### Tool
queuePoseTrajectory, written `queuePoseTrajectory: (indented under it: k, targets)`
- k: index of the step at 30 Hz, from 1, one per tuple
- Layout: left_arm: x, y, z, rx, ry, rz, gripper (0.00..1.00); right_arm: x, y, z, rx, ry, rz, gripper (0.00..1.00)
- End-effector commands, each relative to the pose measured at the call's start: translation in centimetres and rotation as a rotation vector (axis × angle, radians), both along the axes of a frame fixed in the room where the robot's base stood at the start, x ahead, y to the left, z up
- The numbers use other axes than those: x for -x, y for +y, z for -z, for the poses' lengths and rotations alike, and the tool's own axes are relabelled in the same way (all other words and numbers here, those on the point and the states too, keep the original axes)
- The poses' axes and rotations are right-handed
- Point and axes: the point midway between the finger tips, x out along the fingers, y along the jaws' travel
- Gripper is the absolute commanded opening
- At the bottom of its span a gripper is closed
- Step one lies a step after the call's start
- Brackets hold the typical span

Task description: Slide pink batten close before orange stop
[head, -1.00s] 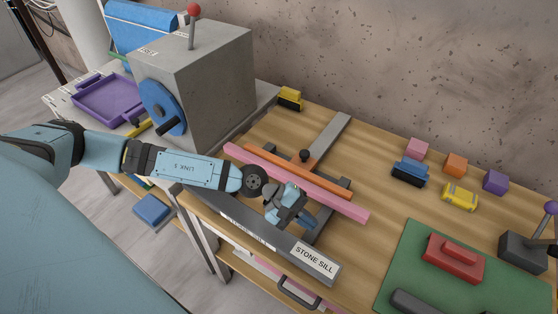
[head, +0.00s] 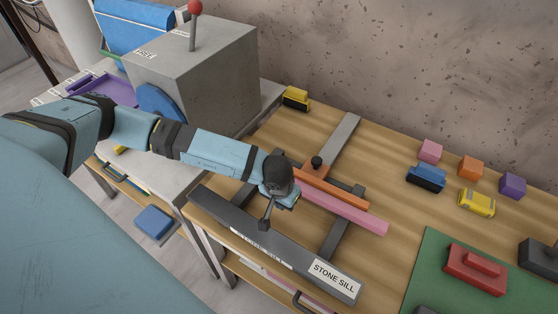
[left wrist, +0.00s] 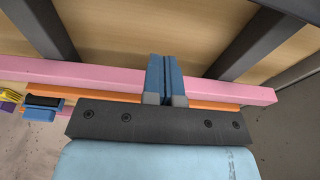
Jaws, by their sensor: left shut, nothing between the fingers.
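The pink batten (head: 345,214) lies across two dark rails in the head view, on the near side of the orange stop (head: 337,192). They run roughly parallel and look very close; my arm hides their left parts. The pink batten (left wrist: 100,77) crosses the left wrist view, with the orange stop (left wrist: 60,92) along its lower side there, partly behind my gripper's body. My left gripper (head: 287,203) is shut and empty at the batten. Its blue fingers (left wrist: 165,65) overlap the batten in the left wrist view; contact cannot be told. My right gripper is not in view.
The dark stone sill (head: 300,262) runs along the near table edge. A grey box (head: 205,75) is at back left.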

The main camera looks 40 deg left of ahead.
Motion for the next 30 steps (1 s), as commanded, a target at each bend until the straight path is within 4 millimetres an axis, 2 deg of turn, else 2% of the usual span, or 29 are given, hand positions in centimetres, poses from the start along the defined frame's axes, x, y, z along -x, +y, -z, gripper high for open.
queuePoseTrajectory:
  k: [1,6,12,14,15,30]
  targets:
    - [-1.3,0.0,0.1,-0.001,-0.004,-0.003,0.00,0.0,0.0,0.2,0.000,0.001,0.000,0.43]
    - [-5.0,0.2,0.1,0.002,-0.003,-0.003,0.00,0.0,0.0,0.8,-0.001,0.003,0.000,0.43]
    - [-8.4,0.4,0.1,0.003,0.000,-0.001,0.00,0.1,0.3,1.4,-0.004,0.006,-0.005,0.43]
    - [-8.0,0.4,1.1,0.001,0.004,-0.001,0.00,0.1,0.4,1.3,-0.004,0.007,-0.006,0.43]
    - [-8.1,0.5,1.5,0.002,0.001,-0.001,0.00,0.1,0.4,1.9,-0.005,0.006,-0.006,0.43]
    - [-7.9,0.4,1.9,0.001,0.005,0.000,0.00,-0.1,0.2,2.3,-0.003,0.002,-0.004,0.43]
